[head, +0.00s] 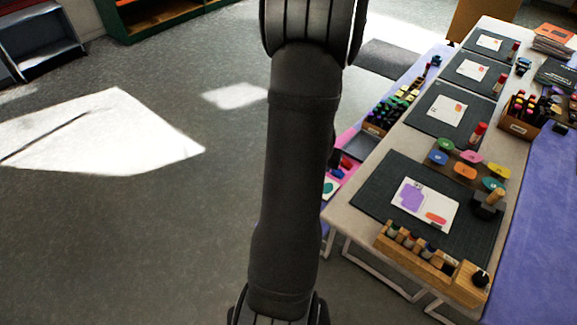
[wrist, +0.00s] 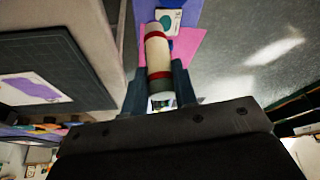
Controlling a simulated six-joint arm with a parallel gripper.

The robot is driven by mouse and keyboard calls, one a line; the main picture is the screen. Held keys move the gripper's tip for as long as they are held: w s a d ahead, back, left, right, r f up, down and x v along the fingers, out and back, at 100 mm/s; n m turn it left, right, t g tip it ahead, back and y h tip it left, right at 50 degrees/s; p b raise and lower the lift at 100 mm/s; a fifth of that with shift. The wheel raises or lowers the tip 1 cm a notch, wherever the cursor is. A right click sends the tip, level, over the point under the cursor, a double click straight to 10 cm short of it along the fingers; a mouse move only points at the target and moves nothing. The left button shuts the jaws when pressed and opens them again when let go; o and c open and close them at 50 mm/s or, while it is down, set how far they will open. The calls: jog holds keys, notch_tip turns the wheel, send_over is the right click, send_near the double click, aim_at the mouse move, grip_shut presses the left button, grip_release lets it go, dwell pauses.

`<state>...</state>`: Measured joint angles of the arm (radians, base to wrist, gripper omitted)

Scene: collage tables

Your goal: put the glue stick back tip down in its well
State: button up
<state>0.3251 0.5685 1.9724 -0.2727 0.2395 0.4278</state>
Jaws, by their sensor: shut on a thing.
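In the wrist view my gripper (wrist: 159,88) is shut on the glue stick (wrist: 157,52), a cream cylinder with two red bands. The stick lies between the two dark fingers and reaches out beyond them; I cannot tell which end is the tip. In the head view the gripper and the held stick do not show, and my arm fills the middle. A wooden rack (head: 418,264) with several small bottles and dark openings stands at the near edge of the table in the head view. I cannot tell which opening is the stick's well.
A dark cutting mat (head: 375,198) with a collage card (head: 425,203) lies behind the rack. Coloured paint pots (head: 472,157), a stamp (head: 488,203) and a box of markers (head: 518,125) stand nearby. Red-capped sticks (head: 477,133) stand farther back. Open floor lies left.

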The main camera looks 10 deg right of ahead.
jog(key=s+d+r+m+g+h, duration=0.2)
jog(key=s+d+r+m, duration=0.35)
jog(key=s+d, duration=0.55)
jog(key=s+d+r+m+g+h, duration=0.15)
jog(key=s+d+r+m, duration=0.35)
jog(key=s+d, duration=0.7)
jog(key=s+d+r+m+g, duration=0.25)
jog(key=s+m, duration=0.25)
jog(key=s, duration=0.6)
jog(key=shift+t, duration=0.3)
jog(key=shift+d+f, duration=0.15)
jog(key=shift+f, duration=1.3)
jog(key=shift+d+f, duration=0.15)
jog(key=shift+f, duration=1.25)
jog(key=shift+f, duration=0.2)
jog(key=shift+f, duration=1.1)
jog(key=shift+f, duration=0.3)
jog(key=shift+f, duration=0.3)
jog(key=shift+f, duration=0.25)
